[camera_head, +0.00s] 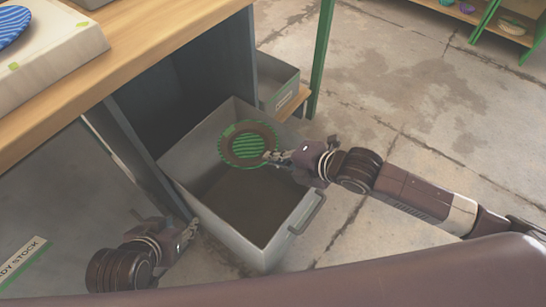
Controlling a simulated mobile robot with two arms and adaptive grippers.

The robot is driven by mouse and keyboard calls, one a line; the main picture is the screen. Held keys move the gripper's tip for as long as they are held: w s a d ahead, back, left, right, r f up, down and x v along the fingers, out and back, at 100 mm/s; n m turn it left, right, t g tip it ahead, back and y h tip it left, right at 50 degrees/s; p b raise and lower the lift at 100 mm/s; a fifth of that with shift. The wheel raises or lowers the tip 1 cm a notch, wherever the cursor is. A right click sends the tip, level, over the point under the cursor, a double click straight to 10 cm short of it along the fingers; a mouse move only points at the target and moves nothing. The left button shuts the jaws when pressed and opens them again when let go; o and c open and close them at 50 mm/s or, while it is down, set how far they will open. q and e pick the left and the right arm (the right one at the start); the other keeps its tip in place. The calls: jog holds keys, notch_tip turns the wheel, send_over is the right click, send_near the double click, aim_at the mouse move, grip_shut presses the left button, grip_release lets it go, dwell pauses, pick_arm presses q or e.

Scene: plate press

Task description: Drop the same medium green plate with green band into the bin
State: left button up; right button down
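A green striped plate with a dark band and green rim (249,145) is over the grey bin (258,247), near its back side. My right gripper (272,157) has its fingertips at the plate's right edge and appears shut on it. The plate looks held above the bin's dark floor. My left gripper (190,229) is beside the bin's left front wall, low and apart from the plate. Its fingers are small and partly hidden, so I cannot tell whether it is open.
A wooden worktop (130,50) fills the upper left, with a blue plate (12,24) on a pale board. A smaller grey labelled bin (279,86) stands behind the large bin. A green-framed shelf (489,25) is at the upper right. The concrete floor on the right is clear.

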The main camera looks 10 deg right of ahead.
pick_arm(q)
jog(key=w+d+r+t+h+b, duration=0.25)
jog(key=w+r+t, duration=0.3)
jog(key=r, duration=0.35)
jog(key=w+d+r+t+h+b, duration=0.1)
jog(key=w+d+r+t+b, duration=0.15)
jog(key=w+r+t, duration=0.4)
notch_tip(320, 180, up, 11)
jog(key=s+d+t+h, duration=0.1)
jog(key=t, duration=0.2)
jog(key=shift+s+m+b, duration=0.35)
jog(key=shift+s+m, duration=0.05)
pick_arm(e)
jog(key=shift+f, duration=2.4)
pick_arm(q)
jog(key=shift+h, duration=0.25)
pick_arm(e)
jog(key=c, duration=2.7)
grip_release()
jog(key=o, duration=0.6)
